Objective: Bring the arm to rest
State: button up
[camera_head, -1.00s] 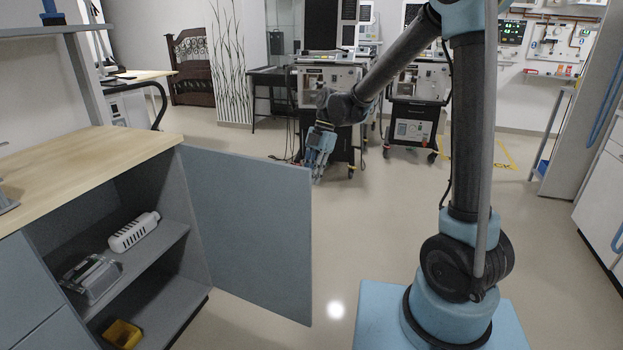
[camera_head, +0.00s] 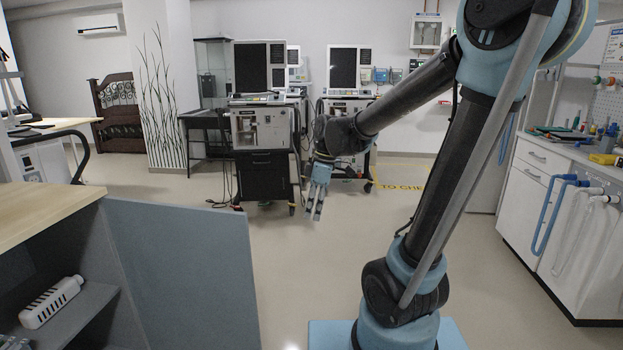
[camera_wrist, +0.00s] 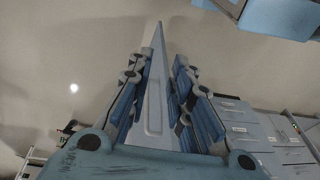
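My arm reaches out from the right, its elbow high, with my gripper (camera_head: 315,205) hanging down over the floor. In the head view my gripper is right of the free edge of an open grey-blue cabinet door (camera_head: 185,270).
The wood-topped cabinet (camera_head: 40,213) stands at left, a white bottle-like item (camera_head: 50,302) on its shelf. Ventilator carts (camera_head: 265,150) stand behind my gripper. The floor (camera_head: 285,275) between is clear.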

jog(key=s+d+f+m+t+h, duration=0.1)
jog(key=s+d+f+m, duration=0.2)
jog(key=s+d+m, duration=0.3)
jog(key=s+d+f+m+t+h, duration=0.1)
jog(key=s+d+f+m+t, duration=0.1)
jog(key=s+d+f+m, duration=0.2)
jog(key=s+d+m, duration=0.3)
jog(key=d+m, duration=0.3)
jog(key=d, duration=0.2)
jog(key=shift+s+d+m, duration=0.2)
jog(key=shift+s+m, duration=0.05)
jog(key=shift+m, duration=0.05)
jog(key=shift+f, duration=0.1)
